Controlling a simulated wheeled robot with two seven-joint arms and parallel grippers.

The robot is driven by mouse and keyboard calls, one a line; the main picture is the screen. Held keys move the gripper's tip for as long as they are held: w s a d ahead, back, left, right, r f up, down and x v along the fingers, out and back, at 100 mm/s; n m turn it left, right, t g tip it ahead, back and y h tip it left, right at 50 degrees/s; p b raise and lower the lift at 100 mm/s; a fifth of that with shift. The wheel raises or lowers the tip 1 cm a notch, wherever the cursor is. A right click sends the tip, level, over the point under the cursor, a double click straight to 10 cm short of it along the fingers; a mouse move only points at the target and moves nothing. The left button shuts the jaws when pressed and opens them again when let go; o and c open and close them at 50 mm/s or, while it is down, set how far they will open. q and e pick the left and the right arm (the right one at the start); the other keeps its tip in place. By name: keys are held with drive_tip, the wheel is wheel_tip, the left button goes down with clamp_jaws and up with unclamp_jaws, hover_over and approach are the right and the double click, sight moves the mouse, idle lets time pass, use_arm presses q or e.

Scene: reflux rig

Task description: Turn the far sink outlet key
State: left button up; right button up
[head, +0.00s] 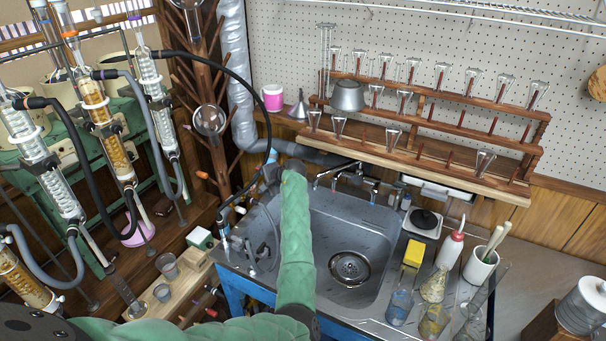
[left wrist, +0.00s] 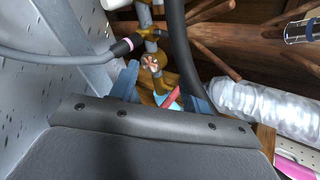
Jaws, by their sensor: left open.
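In the head view my left gripper (head: 268,178) is at the far left corner of the sink (head: 318,258), beyond my green sleeve, which hides part of that corner. In the left wrist view its two blue fingers (left wrist: 160,78) stand apart. A brass outlet fitting (left wrist: 152,46) with a small pale copper-coloured knob (left wrist: 150,64) lies just beyond and between the fingertips. A red lever-like piece (left wrist: 172,98) shows between the fingers, near the right one. I cannot tell which of these is the far outlet key, or whether a finger touches it. My right gripper is not in view.
A grey hose (left wrist: 75,58) meets the fitting from the left, and a black hose (left wrist: 178,45) passes close to the right finger. A silver duct (left wrist: 265,105) lies to the right. Glass condensers (head: 100,105) stand left of the sink; a faucet (head: 335,175) stands behind it.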

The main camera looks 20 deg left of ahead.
use_arm(q)
drive_tip(key=w+d+r+n+t+h, duration=0.2)
drive_tip(key=d+r+n+t+h, duration=0.3)
drive_tip(key=r, duration=0.6)
drive_tip(key=s+d+r+n+t+h+b, duration=0.1)
drive_tip(key=s+d, duration=0.4)
drive_tip(key=d, duration=0.8)
drive_tip(key=shift+d+n+t+h+b, duration=0.15)
drive_tip(key=shift+n+t+h+b, duration=0.15)
drive_tip(key=shift+n+t+b, duration=0.75)
